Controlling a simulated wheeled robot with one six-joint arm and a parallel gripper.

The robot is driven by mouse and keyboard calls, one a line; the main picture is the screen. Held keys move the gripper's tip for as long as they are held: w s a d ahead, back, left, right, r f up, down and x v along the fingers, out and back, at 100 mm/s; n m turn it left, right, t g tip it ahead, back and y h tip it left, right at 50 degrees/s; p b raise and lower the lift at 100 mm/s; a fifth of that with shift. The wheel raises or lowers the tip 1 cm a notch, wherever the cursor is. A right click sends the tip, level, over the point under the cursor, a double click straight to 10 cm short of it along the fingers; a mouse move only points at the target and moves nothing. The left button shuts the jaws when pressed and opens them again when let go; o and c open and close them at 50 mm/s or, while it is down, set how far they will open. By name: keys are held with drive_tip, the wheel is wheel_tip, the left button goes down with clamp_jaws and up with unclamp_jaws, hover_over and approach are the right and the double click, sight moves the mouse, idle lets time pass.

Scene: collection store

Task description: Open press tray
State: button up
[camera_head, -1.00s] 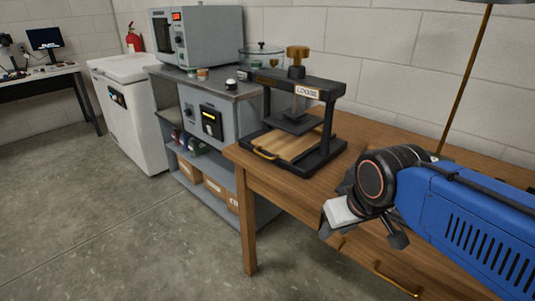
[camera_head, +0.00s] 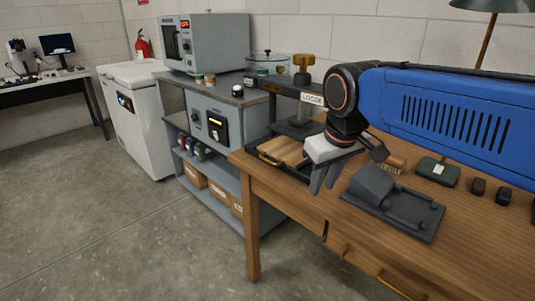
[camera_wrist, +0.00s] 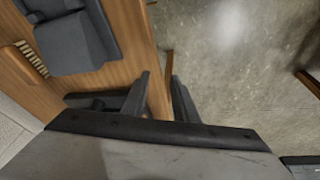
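The press (camera_head: 313,87) stands at the back left of the wooden table, with a dark frame, a brass knob and a label that seems to read "LOOSE". Its wooden tray (camera_head: 284,151) lies low in the frame, with a brass handle (camera_head: 269,160) at its front left. My gripper (camera_head: 324,187) points down over the table's front edge, to the right of the tray and apart from the handle. It covers the tray's right side in the head view. In the wrist view my gripper (camera_wrist: 160,98) has its fingers apart with nothing between them. The tray is not recognisable there.
A dark block-shaped device (camera_head: 395,205) lies on the table right of my gripper, with a brush (camera_head: 393,165) and a green block (camera_head: 437,172) behind it. A grey cabinet (camera_head: 205,110) adjoins the table's left. The floor in front is clear.

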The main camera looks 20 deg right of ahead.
drive_tip(key=w+a+r+n+g, duration=0.15)
drive_tip(key=w+a+r, duration=0.25)
drive_tip(key=w+r, duration=0.45)
drive_tip(key=n+h, duration=0.2)
drive_tip(key=n, duration=0.1)
approach(268, 160)
drive_tip(key=shift+m+g, duration=0.25)
drive_tip(key=shift+g, duration=0.2)
drive_tip(key=x, duration=0.7)
drive_tip(key=shift+w+d, duration=0.15)
drive_tip(key=shift+w, duration=0.2)
clamp_jaws()
drive_tip(key=shift+y, duration=0.3)
